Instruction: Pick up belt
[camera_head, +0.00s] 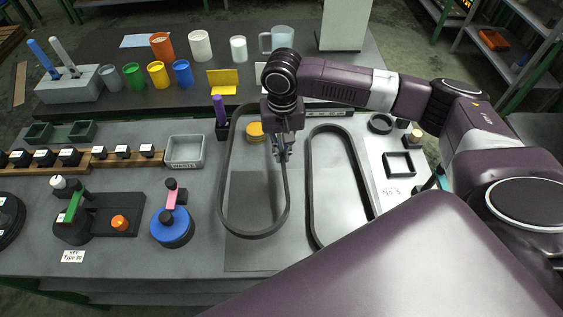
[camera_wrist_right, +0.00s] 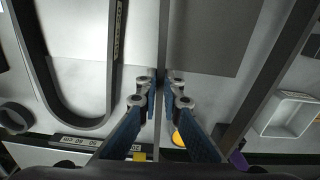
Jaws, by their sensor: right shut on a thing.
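A dark grey belt (camera_head: 224,170), a long closed loop, is at the middle of the table. My right gripper (camera_head: 283,153) is shut on its right-hand strand near the far end. In the right wrist view the belt's strand (camera_wrist_right: 165,38) runs between the fingertips of my right gripper (camera_wrist_right: 160,92). I cannot tell how far the belt is above the table. A second dark loop belt (camera_head: 312,185) lies to the right, apart from the gripper; it also shows in the right wrist view (camera_wrist_right: 38,72). My left gripper is not in view.
A grey bin (camera_head: 185,151) and a blue round base (camera_head: 172,228) are to the left. Coloured cups (camera_head: 158,75) stand at the back.

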